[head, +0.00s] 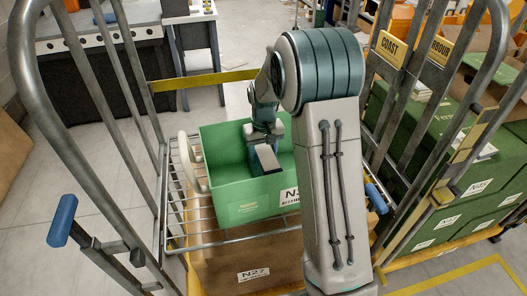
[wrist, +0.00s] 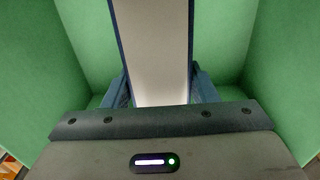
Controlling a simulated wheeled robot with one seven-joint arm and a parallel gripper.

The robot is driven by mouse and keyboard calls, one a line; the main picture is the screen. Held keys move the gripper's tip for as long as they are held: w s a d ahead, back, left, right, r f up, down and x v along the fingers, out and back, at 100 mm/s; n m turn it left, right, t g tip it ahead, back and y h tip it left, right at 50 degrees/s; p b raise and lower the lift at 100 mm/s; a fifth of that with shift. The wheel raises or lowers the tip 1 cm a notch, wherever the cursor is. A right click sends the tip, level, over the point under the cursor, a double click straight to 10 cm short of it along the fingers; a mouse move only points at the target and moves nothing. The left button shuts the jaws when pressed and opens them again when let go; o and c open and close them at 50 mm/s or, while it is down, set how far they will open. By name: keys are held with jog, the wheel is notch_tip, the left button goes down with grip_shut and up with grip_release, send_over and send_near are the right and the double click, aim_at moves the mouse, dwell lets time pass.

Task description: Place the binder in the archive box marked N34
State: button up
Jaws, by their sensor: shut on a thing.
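The green archive box (head: 240,207) stands on the wire shelf of a cart in the head view. Its label begins "N3"; my arm hides the rest. My gripper (head: 263,143) reaches down inside this box. It is shut on the binder (head: 267,158), which has a pale face and dark blue edges. In the wrist view the binder (wrist: 155,55) stands between the two blue fingers (wrist: 160,90), with green box walls around it. Its lower end is hidden, so I cannot tell whether it touches the box floor.
A brown box (head: 225,262) marked N27 sits below the wire shelf (head: 180,215). A pale curved object (head: 189,160) stands at the green box's left. Tubular cart rails (head: 75,70) rise on both sides. Several green boxes (head: 430,150) fill the right cart.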

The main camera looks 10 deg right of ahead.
jog(key=shift+f, duration=0.2)
jog(key=o, duration=1.6)
jog(key=shift+r, duration=0.1)
notch_tip(320, 180, up, 12)
jog(key=f, duration=0.1)
jog(key=s+r+m+t, duration=0.1)
jog(key=s+r+t, duration=0.1)
jog(key=s, duration=2.4)
jog(key=shift+s+r+t, duration=0.15)
jog(key=shift+r+t, duration=0.1)
jog(key=shift+t, duration=0.15)
